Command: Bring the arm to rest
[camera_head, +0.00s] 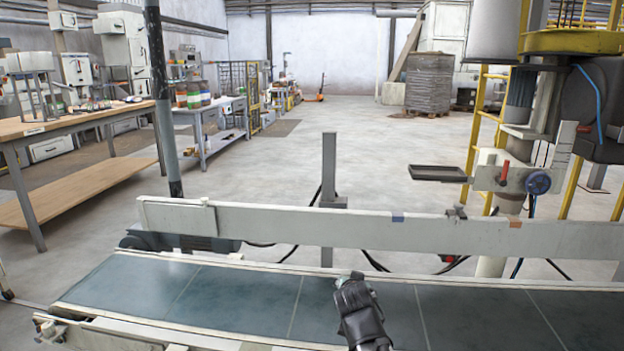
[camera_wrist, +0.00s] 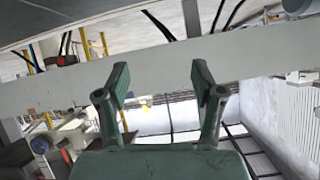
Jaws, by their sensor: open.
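My gripper (camera_head: 350,281) is over the dark conveyor belt (camera_head: 240,300), a little right of the middle in the head view. In the wrist view my gripper (camera_wrist: 160,85) has its two fingers apart with nothing between them. The pale rail (camera_wrist: 255,55) along the conveyor crosses behind the fingertips in that view. The wrist view is strongly tilted, with the hall's wall and ceiling low in the picture. From the head view I cannot tell how high the gripper is above the belt.
The long pale guide rail (camera_head: 300,226) runs behind the belt. A grey post (camera_head: 328,180) stands behind it, and a dark pole (camera_head: 160,100) rises at the left. The bagging machine (camera_head: 560,110) is at the right. A wooden workbench (camera_head: 70,122) stands at the left. The belt is empty.

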